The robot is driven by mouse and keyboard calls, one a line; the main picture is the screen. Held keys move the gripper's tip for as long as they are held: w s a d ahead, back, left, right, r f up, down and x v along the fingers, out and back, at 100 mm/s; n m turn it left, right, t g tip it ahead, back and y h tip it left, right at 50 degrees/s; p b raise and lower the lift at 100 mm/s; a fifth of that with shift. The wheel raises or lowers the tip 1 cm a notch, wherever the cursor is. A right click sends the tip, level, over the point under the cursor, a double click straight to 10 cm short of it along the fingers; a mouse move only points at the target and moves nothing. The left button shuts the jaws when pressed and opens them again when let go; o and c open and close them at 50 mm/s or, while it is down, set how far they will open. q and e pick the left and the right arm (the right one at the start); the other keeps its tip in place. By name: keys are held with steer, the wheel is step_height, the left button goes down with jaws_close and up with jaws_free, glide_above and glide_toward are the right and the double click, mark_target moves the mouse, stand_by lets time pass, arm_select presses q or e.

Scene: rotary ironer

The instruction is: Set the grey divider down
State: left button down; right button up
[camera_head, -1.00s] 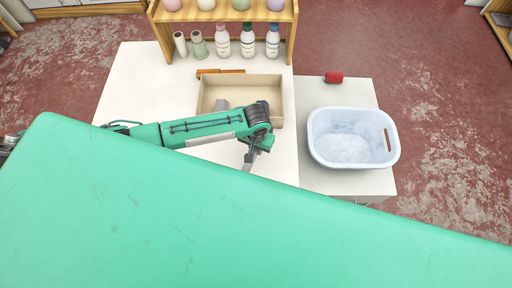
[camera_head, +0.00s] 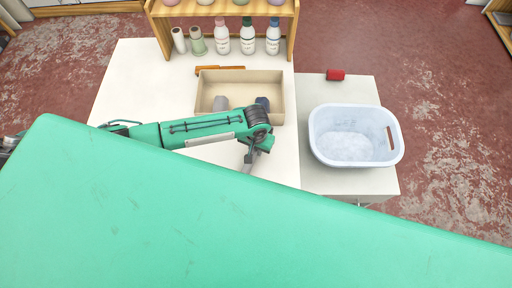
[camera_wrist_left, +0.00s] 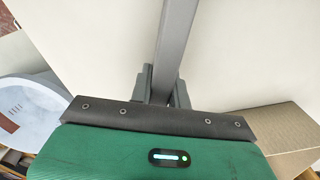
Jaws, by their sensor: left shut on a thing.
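The grey divider (camera_wrist_left: 175,40) is a long, narrow grey bar in the left wrist view, running up from between my fingers across the pale tabletop. My left gripper (camera_wrist_left: 163,88) is shut on it. In the head view, my left gripper (camera_head: 251,153) is over the white table, just in front of the beige box, and partly hidden by its own wrist. Only a short piece of the divider (camera_head: 246,166) shows there, cut off by the green surface in front. I cannot tell whether the divider touches the table. My right gripper is not in view.
A white tub (camera_head: 355,135) stands on the right cabinet, with a red item (camera_head: 335,75) behind. A wooden shelf with several bottles stands at the back. The table's left is clear.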

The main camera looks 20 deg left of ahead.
arm_select(q)
steer(key=shift+f, duration=0.4)
steer(key=c, duration=1.3)
jaws_free()
steer(key=shift+o, duration=0.2)
steer(key=shift+r, duration=0.5)
step_height(320, 180, up, 12)
steer(key=shift+f+b, duration=0.2)
steer(key=shift+b, duration=0.7)
steer(key=shift+r, duration=0.65)
